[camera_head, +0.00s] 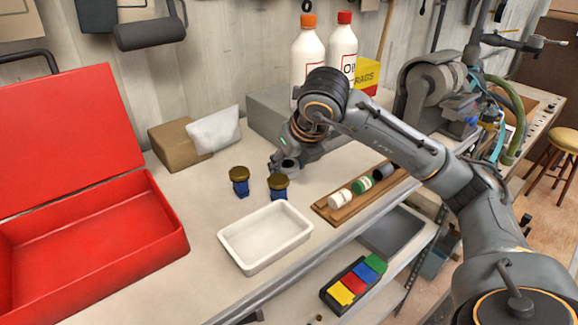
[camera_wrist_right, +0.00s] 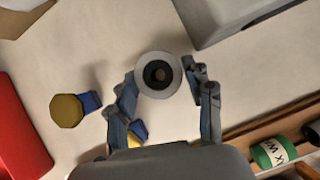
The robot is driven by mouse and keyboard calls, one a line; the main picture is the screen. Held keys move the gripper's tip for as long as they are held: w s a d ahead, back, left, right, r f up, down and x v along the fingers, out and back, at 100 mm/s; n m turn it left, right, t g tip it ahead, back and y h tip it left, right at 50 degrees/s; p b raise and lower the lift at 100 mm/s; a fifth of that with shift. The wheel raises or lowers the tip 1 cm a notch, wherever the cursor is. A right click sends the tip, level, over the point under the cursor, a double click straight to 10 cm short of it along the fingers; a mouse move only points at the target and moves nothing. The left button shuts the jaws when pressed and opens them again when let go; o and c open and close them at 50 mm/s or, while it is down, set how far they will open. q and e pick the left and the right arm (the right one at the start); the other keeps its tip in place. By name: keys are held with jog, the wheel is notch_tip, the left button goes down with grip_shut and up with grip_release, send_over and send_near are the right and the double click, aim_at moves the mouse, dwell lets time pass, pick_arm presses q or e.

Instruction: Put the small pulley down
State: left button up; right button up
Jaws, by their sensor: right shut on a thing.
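The small pulley (camera_wrist_right: 158,76) is a pale grey ring with a dark hub, seen face-on between the fingertips of my right gripper (camera_wrist_right: 160,84) in the right wrist view. The right gripper is shut on it. In the head view the right gripper (camera_head: 283,163) is low over the bench, just behind two blue pieces with brass tops. The pulley is hard to make out there, and I cannot tell whether it touches the bench. My left gripper is not in view.
The brass-topped blue pieces (camera_head: 239,180) (camera_head: 278,188) stand close in front. A white tray (camera_head: 266,262), a wooden rack of small jars (camera_head: 325,212) and an open red toolbox (camera_head: 172,252) lie around. Bottles (camera_head: 307,58) stand behind.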

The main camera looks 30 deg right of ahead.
jog(key=shift+r+b, duration=0.45)
jog(key=shift+r, duration=0.2)
jog(key=s+a+r, duration=0.4)
jog(key=s+r, duration=0.7)
jog(key=s, duration=0.2)
jog(key=shift+s+r, duration=0.15)
jog(key=shift+s, duration=0.05)
jog(key=shift+a, duration=0.1)
